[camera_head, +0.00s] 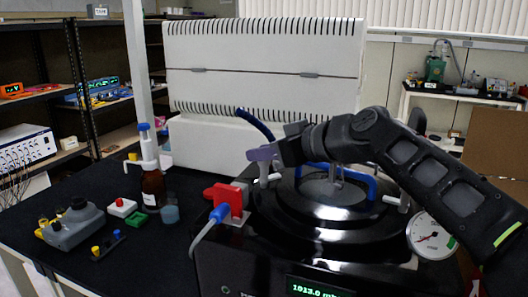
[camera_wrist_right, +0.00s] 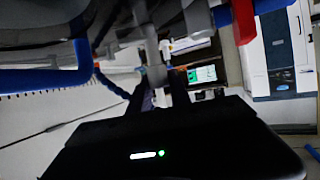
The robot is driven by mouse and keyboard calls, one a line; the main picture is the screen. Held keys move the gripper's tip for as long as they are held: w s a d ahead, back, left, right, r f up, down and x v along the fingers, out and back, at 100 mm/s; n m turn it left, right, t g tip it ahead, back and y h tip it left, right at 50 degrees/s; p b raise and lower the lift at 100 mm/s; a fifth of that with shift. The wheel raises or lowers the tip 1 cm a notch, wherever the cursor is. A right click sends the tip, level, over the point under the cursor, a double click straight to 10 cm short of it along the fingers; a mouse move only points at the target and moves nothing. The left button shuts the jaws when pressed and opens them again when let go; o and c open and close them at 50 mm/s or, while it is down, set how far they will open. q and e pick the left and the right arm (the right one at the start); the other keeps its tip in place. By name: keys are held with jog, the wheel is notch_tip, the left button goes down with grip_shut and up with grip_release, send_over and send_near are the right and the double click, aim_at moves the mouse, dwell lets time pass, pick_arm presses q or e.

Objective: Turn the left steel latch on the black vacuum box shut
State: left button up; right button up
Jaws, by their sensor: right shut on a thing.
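The black vacuum box (camera_head: 270,258) stands on the dark bench, with a round black lid and a blue handle (camera_head: 358,181) on top. The left steel latch (camera_head: 264,172) is at the lid's left edge, its upper part mostly hidden by my right gripper (camera_head: 265,157). That gripper reaches in from the right across the lid and is shut on the latch. In the right wrist view a grey steel latch post (camera_wrist_right: 152,50) runs down between the dark fingers (camera_wrist_right: 163,90). The latch's exact angle is hard to tell. My left gripper is not in view.
A red valve (camera_head: 228,198) with a grey hose sits close left of the latch. The right steel latch (camera_head: 396,202) and a round gauge (camera_head: 431,237) are on the right. A brown bottle (camera_head: 153,186) stands left. The white freeze dryer (camera_head: 262,75) rises behind.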

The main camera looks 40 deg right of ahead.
grip_shut()
jog(key=shift+m+h, duration=0.5)
jog(key=shift+h, duration=0.1)
jog(key=shift+m+h, duration=0.3)
jog(key=m+h+p, duration=0.1)
jog(key=m+h, duration=0.2)
jog(key=shift+d+r+h, duration=0.1)
jog(key=shift+d+h, duration=0.05)
jog(key=shift+h, duration=0.15)
jog(key=shift+m+h, duration=0.7)
jog(key=shift+h, duration=0.1)
jog(key=shift+m+g+h+b, duration=0.45)
jog(key=shift+m+g+h, duration=0.35)
jog(key=shift+m+h, duration=0.3)
